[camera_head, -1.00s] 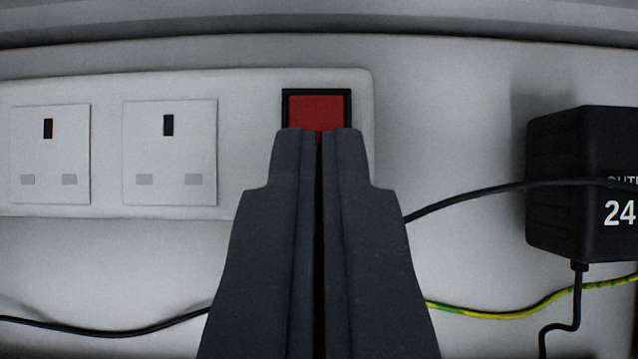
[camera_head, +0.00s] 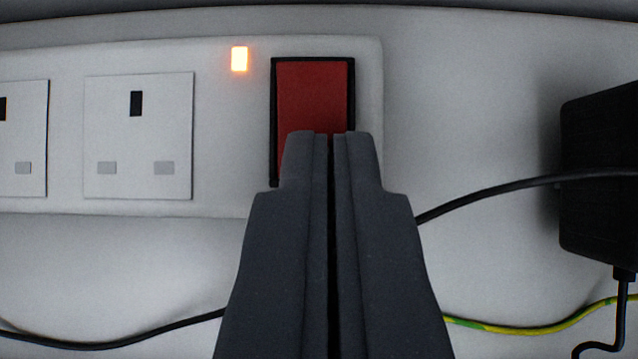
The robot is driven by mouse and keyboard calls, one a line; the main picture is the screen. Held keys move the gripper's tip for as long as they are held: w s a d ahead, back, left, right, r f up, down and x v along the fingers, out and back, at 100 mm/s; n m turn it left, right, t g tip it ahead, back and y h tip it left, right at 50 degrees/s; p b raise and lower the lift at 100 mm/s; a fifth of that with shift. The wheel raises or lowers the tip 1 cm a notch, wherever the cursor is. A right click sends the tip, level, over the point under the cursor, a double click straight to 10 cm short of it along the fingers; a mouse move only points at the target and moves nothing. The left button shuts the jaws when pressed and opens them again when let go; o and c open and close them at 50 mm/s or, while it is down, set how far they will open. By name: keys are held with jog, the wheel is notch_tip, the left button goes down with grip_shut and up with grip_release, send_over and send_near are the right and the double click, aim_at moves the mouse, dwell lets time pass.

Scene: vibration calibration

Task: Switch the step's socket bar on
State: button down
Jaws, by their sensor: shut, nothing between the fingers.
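The white socket bar (camera_head: 225,130) runs across the left and middle of the view. Its red rocker switch (camera_head: 313,95) sits in a black frame near the bar's right end. A small indicator lamp (camera_head: 239,59) left of the switch glows orange. My gripper (camera_head: 331,136) is shut and empty, with its fingertips in front of the lower part of the switch, which they hide. I cannot tell for certain whether the tips touch the switch.
Two empty sockets (camera_head: 138,180) show left of the switch, one cut off by the edge. A black power adapter (camera_head: 600,180) stands at the right with a black cable (camera_head: 490,190). A yellow-green wire (camera_head: 530,329) runs low at the right.

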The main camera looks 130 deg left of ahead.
jog(key=shift+w+a+r+p, duration=0.15)
jog(key=shift+r+p, duration=0.35)
jog(key=shift+r, duration=0.4)
jog(key=shift+r, duration=0.2)
jog(key=r+p, duration=0.1)
jog(key=r, duration=0.1)
jog(key=r+p, duration=0.1)
jog(key=shift+s+a+r+p, duration=0.1)
jog(key=shift+s+r+p, duration=0.15)
jog(key=shift+p, duration=0.1)
jog(key=s+r+p, duration=0.2)
jog(key=s+r, duration=0.4)
jog(key=s, duration=0.2)
jog(key=shift+d+p, duration=0.2)
jog(key=shift+p, duration=0.15)
jog(key=shift+s, duration=0.1)
